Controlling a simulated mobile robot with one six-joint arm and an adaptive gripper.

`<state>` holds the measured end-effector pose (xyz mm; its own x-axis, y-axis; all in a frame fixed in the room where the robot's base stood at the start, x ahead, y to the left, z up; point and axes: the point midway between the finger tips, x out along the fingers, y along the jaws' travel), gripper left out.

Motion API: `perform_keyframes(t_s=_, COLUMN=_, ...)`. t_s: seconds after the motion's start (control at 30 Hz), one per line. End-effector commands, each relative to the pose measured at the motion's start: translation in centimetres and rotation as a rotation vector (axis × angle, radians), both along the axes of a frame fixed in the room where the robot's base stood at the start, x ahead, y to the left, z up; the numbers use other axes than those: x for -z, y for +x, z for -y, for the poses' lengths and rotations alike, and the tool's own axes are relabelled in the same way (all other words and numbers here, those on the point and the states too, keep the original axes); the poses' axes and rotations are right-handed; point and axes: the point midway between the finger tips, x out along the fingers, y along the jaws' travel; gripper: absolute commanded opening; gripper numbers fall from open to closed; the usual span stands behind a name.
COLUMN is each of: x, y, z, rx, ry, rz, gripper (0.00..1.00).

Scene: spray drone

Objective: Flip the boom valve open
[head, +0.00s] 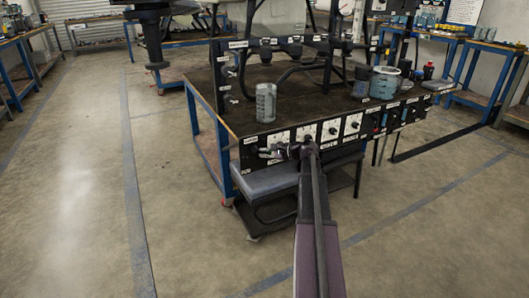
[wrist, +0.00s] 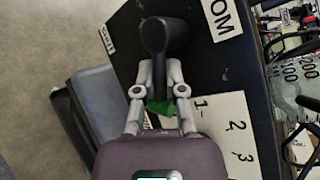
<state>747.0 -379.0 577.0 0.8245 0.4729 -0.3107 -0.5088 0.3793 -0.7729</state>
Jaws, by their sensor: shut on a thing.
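The boom valve (wrist: 166,33) has a black round hub and a black lever (wrist: 159,78) on the dark panel, beside a white label (wrist: 223,17) of which only "OM" shows. My gripper (wrist: 160,70) is shut on the lever, with one grey finger on each side of it. A green patch (wrist: 161,107) shows behind the fingers. In the head view my gripper (head: 282,152) is at the left part of the front panel, and my arm comes up from below. The valve is too small and covered there to read its angle.
The control panel (head: 368,128) carries a row of white plates and knobs right of my gripper. A clear measuring cup (head: 266,103) stands on the bench edge above. A grey-topped box (head: 270,179) sits just below the panel. The floor at left is clear.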

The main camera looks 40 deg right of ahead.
Motion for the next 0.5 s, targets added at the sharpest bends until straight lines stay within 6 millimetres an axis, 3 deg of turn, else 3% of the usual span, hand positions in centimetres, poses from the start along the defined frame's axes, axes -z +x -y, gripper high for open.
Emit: perform_keyframes(t_s=0.5, x=-1.59, y=-0.03, z=0.09, rx=-0.001, ry=-0.335, rz=-0.046, gripper=0.00)
